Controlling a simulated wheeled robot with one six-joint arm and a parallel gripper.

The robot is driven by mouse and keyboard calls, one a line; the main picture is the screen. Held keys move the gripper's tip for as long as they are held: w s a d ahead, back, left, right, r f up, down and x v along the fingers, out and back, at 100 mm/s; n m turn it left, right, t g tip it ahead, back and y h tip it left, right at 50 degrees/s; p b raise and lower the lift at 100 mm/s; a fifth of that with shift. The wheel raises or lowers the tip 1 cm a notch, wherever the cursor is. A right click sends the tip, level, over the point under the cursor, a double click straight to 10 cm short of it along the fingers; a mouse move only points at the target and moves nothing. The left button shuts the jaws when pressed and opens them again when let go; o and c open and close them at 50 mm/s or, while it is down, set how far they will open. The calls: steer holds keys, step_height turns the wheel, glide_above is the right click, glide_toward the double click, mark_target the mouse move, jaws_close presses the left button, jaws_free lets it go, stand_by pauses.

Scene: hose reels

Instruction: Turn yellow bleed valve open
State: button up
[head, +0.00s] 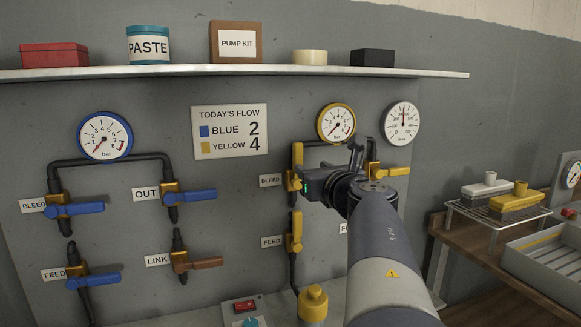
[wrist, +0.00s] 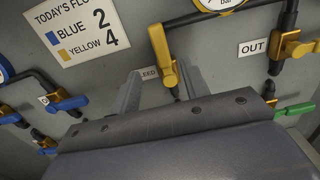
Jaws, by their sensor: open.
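The yellow bleed valve (head: 292,181) is on the wall panel beside a "BLEED" label (head: 270,180), below the yellow-rimmed gauge (head: 336,123). In the head view my gripper (head: 305,186) is at this valve and partly hides it. In the wrist view the valve's yellow handle (wrist: 162,48) shows between my two open fingers, running roughly in line with its black pipe. The label there is partly covered by a finger. My gripper (wrist: 162,80) is open and holds nothing. I cannot tell whether a finger touches the handle.
The yellow feed valve (head: 295,231) is just below, its handle upright. The yellow out valve (head: 390,170) is close on the right; a green handle (wrist: 294,110) shows below it. Blue valves (head: 75,210) are at left. A shelf (head: 240,71) runs above; a bench (head: 470,255) stands right.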

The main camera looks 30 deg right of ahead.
mark_target(299, 158)
stand_by(0.4)
steer(key=x, duration=1)
steer(key=shift+w, duration=0.35)
steer(key=v, duration=1.1)
steer(key=x, duration=1.1)
steer(key=shift+w, duration=0.15)
steer(key=shift+d+r+m+p, duration=0.1)
steer(key=shift+d+m+p, duration=0.35)
steer(key=shift+p, duration=0.2)
steer(key=shift+s+d+m, duration=0.15)
steer(key=shift+s+m, duration=0.15)
steer(key=shift+m, duration=0.25)
